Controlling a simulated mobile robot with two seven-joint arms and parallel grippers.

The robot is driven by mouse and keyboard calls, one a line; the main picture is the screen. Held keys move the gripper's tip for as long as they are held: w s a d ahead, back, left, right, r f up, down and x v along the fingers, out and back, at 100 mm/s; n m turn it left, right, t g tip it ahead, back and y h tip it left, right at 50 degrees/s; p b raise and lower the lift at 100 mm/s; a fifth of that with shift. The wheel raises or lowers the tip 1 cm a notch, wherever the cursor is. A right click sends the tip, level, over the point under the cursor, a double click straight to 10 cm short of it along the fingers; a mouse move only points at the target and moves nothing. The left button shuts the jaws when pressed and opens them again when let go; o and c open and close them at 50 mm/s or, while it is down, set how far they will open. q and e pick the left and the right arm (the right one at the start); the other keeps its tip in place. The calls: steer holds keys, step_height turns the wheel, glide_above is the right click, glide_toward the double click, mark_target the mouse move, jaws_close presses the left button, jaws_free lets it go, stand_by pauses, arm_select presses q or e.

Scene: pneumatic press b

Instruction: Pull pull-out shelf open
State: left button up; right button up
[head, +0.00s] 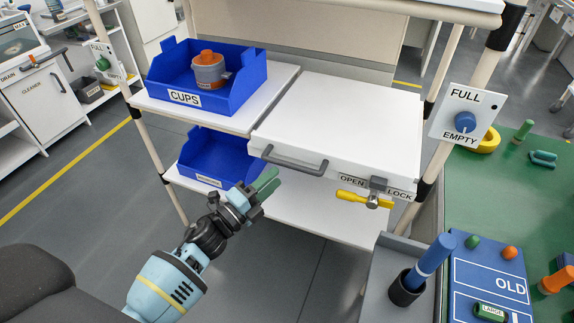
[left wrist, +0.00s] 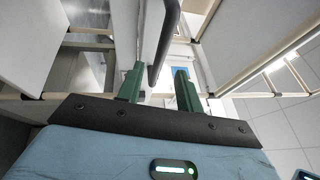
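The pull-out shelf (head: 345,115) is a white slab in the middle of the rack, with a grey bar handle (head: 295,162) on its front left. A yellow latch lever (head: 364,198) sits at its front right, its long end under the OPEN label. My left gripper (head: 267,182) is just below and left of the handle, apparently apart from it. In the left wrist view, my gripper's two green fingers (left wrist: 157,88) stand apart and empty, with the dark handle (left wrist: 163,42) ahead, lined up between them. My right gripper is not in view.
A blue CUPS bin (head: 235,95) holding an orange-and-grey cup stands left of the shelf. Another blue bin (head: 205,160) sits below. A FULL/EMPTY panel (head: 468,113) is on the right post. A green table (head: 510,190) stands right. The floor in front is partly free.

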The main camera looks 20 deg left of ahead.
mark_target(289, 163)
arm_select(q)
steer(key=x, duration=0.6)
steer(key=shift+w+d, duration=0.15)
steer(key=shift+w, duration=0.15)
jaws_close()
